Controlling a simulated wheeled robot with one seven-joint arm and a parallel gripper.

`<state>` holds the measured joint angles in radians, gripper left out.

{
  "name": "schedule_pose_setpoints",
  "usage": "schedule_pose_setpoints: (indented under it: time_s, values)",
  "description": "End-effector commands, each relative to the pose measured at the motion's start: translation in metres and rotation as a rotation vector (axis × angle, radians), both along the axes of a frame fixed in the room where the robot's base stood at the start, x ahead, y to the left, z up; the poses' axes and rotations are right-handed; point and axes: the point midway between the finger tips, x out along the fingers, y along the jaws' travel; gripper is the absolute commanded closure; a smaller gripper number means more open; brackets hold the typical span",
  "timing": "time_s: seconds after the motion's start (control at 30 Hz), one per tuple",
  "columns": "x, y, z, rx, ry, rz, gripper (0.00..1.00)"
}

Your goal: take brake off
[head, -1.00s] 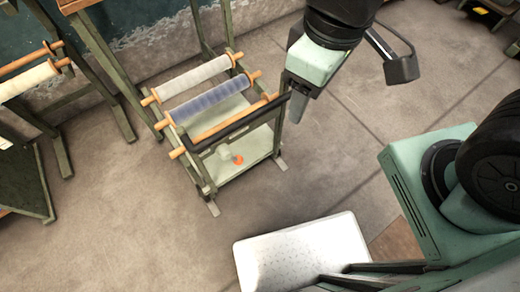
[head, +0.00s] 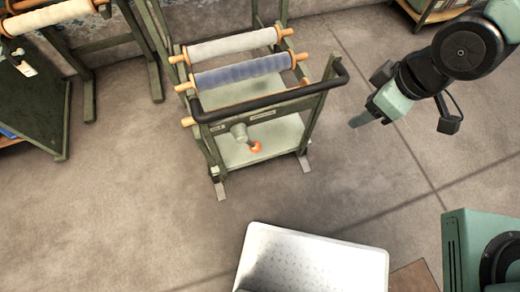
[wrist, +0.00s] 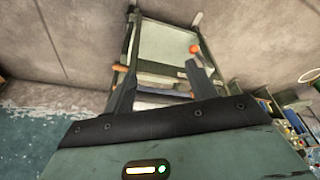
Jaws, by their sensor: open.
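The green-framed roller cart (head: 222,192) stands on the floor left of centre in the head view. Low at its front is a grey fitting (head: 240,132) with an orange knob (head: 256,147), over the pale lower shelf. The knob also shows in the wrist view (wrist: 195,48), near the right finger's tip in the picture but apparently farther off. My gripper (head: 360,120) is to the right of the cart, clear of it. In the wrist view its fingers (wrist: 160,82) are spread apart with nothing held. Whether the knob is a brake lever is hard to tell.
A black push handle (head: 270,103) runs across the cart's front above the knob. Wrapped rollers (head: 240,72) lie across its top. Another roller rack (head: 88,100) stands at left. Floor right of the cart is clear.

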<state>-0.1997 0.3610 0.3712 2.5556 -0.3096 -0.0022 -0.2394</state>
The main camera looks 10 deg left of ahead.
Motion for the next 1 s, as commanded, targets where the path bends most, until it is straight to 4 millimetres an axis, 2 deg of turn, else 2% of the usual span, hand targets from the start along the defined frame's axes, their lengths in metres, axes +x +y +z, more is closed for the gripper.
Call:
schedule_pose_setpoints:
  time_s: [0.03, 0.2, 0.4, 0.5, 0.6, 0.7, 0.83, 1.0]
  values:
    - [0.003, 0.001, -0.038, 0.026, 0.0, 0.03, 0.43]
    - [0.009, 0.015, -0.131, 0.187, -0.042, 0.18, 0.43]
    - [-0.002, 0.038, -0.221, 0.457, -0.107, 0.306, 0.43]
    - [-0.011, 0.05, -0.255, 0.615, -0.149, 0.332, 0.43]
    - [-0.021, 0.059, -0.282, 0.783, -0.202, 0.33, 0.43]
    - [-0.029, 0.064, -0.299, 0.944, -0.264, 0.3, 0.43]
    - [-0.035, 0.064, -0.309, 1.107, -0.338, 0.242, 0.43]
    - [-0.037, 0.061, -0.308, 1.215, -0.395, 0.188, 0.43]
